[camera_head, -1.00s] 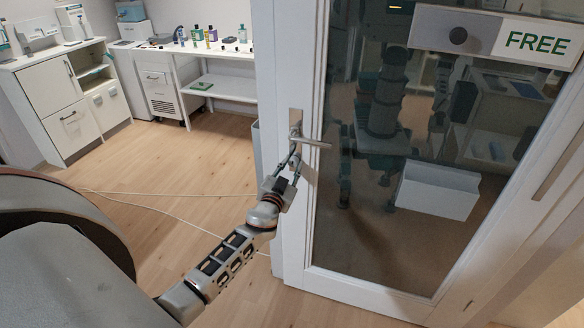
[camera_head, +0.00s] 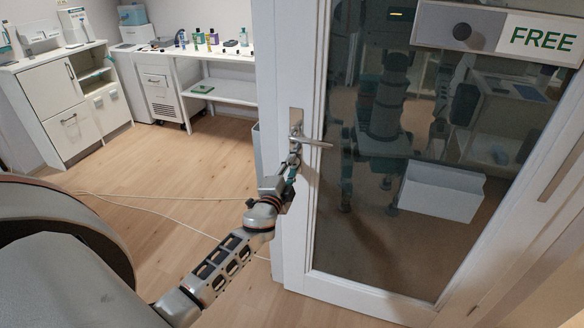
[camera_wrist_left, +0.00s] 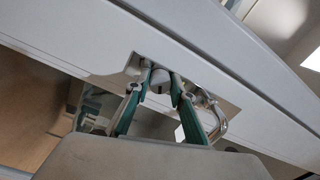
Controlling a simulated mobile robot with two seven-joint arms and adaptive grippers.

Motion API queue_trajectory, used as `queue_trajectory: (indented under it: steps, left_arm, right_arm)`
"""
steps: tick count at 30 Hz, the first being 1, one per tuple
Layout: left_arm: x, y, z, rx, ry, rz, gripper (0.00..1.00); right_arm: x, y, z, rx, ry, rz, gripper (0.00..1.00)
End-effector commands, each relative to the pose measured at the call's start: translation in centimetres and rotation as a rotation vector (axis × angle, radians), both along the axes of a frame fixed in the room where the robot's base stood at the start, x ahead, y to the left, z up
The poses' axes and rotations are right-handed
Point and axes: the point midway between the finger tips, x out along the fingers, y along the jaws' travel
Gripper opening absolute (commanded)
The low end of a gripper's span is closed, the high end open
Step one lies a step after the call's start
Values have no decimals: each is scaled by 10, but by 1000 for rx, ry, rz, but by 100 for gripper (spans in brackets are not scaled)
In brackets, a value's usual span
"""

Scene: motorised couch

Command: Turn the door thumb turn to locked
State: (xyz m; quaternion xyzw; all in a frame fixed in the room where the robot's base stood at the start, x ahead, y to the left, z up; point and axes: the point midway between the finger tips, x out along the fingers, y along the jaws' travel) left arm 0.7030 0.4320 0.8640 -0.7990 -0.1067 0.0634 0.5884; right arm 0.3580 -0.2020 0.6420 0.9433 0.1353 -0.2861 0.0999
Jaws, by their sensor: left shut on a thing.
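The white door (camera_head: 285,225) with a large glass pane stands at the middle right of the head view. Its metal lock plate (camera_head: 296,118) carries a lever handle (camera_head: 312,142) pointing right. The small thumb turn (camera_wrist_left: 162,76) is between my fingertips in the left wrist view; its exact angle is hard to read. In the head view my gripper covers it. My left gripper (camera_head: 295,160) is just below the lever, shut on the thumb turn; its fingers also show in the left wrist view (camera_wrist_left: 163,84). My right gripper is not directly in view.
A sign (camera_head: 496,32) on the door reads FREE beside a dark round knob. A thin pale cable (camera_head: 150,208) lies on the wooden floor. A white cabinet (camera_head: 58,95) and a shelf table with bottles (camera_head: 215,62) stand behind.

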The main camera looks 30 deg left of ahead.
Motion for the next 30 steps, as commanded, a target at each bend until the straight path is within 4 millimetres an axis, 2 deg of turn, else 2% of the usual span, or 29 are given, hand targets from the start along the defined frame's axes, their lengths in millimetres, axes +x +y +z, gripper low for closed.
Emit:
queue_trajectory:
  steps: [6, 15, 30]
  left_arm:
    - [0, 1, 1, 185, 45, 1, 2]
    - [0, 0, 1, 371, 89, 0, 2]
    - [0, 1, 1, 465, 112, 1, 2]
  right_arm:
    - [0, 0, 0, 0, 1, 0, 40]
    - [0, 0, 0, -1, 2, 0, 40]
    - [-1, 0, 0, -1, 3, 0, 40]
